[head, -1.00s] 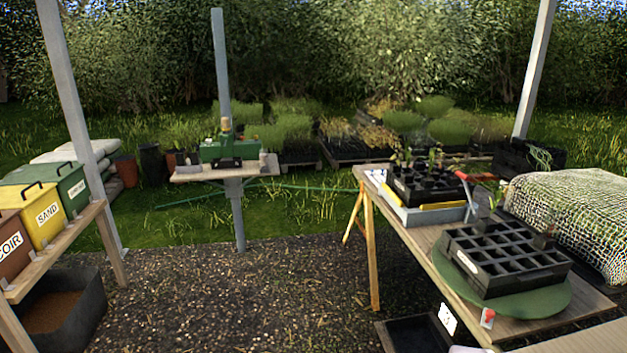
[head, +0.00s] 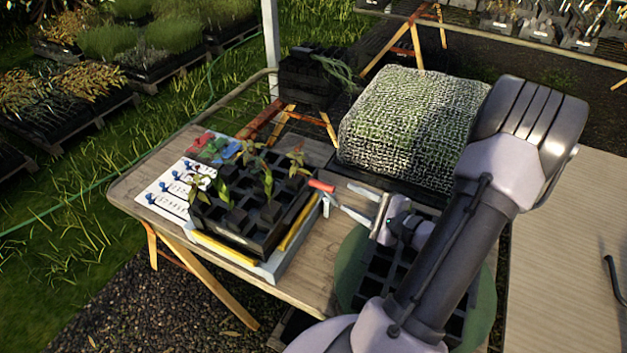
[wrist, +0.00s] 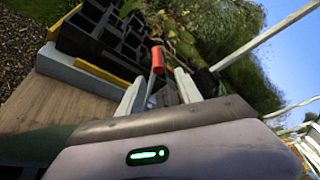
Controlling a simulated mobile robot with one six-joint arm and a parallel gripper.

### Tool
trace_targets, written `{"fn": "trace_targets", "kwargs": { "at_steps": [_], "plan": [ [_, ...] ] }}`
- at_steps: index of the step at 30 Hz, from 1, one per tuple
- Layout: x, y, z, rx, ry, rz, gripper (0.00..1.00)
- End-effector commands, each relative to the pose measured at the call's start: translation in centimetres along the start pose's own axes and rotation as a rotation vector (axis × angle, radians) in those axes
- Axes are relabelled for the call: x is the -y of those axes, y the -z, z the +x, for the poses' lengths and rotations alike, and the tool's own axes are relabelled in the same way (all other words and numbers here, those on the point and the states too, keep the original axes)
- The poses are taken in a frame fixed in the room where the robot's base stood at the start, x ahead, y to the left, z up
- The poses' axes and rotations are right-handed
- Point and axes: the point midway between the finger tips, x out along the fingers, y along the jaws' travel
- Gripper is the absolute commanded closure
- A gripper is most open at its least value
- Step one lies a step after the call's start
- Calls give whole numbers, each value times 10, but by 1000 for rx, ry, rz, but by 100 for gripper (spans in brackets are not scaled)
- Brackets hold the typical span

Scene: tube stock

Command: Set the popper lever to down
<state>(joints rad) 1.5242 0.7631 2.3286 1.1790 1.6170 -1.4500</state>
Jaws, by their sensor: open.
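The popper (head: 268,270) is a grey base with yellow strips on the table, with a black cell tray (head: 240,243) of seedlings on it. Its lever has a red grip (head: 321,185) on a pale rod at the popper's right side, and the grip sits raised above the table. In the wrist view the red grip (wrist: 157,58) and rod show between and beyond my fingers. My gripper (head: 343,198) is open, its fingers pointing at the lever from the right. It also shows in the wrist view (wrist: 160,90). I cannot tell whether either finger touches the rod.
A green turntable (head: 350,265) with another black tray lies under my arm. A net-covered mound (head: 415,125) stands behind. A white card (head: 172,192) with blue markers and red and green pieces lie left of the popper.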

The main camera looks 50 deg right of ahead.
Motion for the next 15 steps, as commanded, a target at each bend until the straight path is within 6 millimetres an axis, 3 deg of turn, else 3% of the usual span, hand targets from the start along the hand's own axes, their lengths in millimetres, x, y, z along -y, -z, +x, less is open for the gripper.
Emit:
{"fn": "trace_targets", "kwargs": {
  "at_steps": [6, 15],
  "plan": [
    [-3, -1, 58, 6, -6, -2, 59],
    [-3, -2, 120, 5, -5, -1, 59]
  ]
}}
